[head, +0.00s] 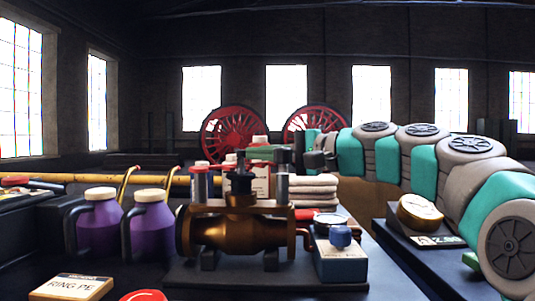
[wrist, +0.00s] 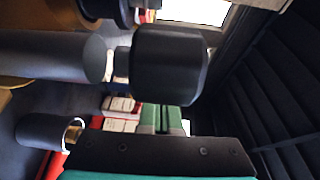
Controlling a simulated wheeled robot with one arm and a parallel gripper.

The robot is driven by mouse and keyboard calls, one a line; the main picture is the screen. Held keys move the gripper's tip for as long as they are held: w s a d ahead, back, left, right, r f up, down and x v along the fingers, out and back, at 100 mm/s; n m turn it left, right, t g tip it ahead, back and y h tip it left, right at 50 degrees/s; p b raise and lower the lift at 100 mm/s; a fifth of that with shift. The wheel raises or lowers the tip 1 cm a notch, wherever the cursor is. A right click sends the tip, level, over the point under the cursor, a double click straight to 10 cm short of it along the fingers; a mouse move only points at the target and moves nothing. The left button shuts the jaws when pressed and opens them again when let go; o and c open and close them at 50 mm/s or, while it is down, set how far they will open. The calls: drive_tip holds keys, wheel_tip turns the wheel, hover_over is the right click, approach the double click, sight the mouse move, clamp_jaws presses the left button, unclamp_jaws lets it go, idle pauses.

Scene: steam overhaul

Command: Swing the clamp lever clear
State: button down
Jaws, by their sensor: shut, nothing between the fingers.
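A brass valve (head: 238,232) lies across a dark fixture, with a clamp bar (head: 225,208) over it. A grey post (head: 283,187) with a black top stands at its right; a grey post (wrist: 50,55) and a black block (wrist: 170,62) fill the upper wrist view. I cannot tell for sure which part is the clamp lever; a red curved piece (head: 304,236) shows at the valve's right end. My gripper (head: 314,160) is shut and empty, behind and right of the post. Its dark plate shows low in the wrist view; the fingertips are not clear there.
Two purple jugs (head: 100,226) stand left of the valve. A blue-topped box (head: 341,258) and a round gauge (head: 330,220) sit at its right, folded cloths (head: 313,190) behind. A brass dial (head: 420,212) is further right.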

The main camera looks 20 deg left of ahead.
drive_tip(key=w+a+g+p, duration=0.1)
drive_tip(key=a+n+g+p, duration=0.1)
drive_tip(key=a+p, duration=0.1)
drive_tip(key=shift+w+n, duration=0.3)
drive_tip(key=shift+w, duration=0.1)
drive_tip(key=shift+d, duration=0.15)
idle(0.4)
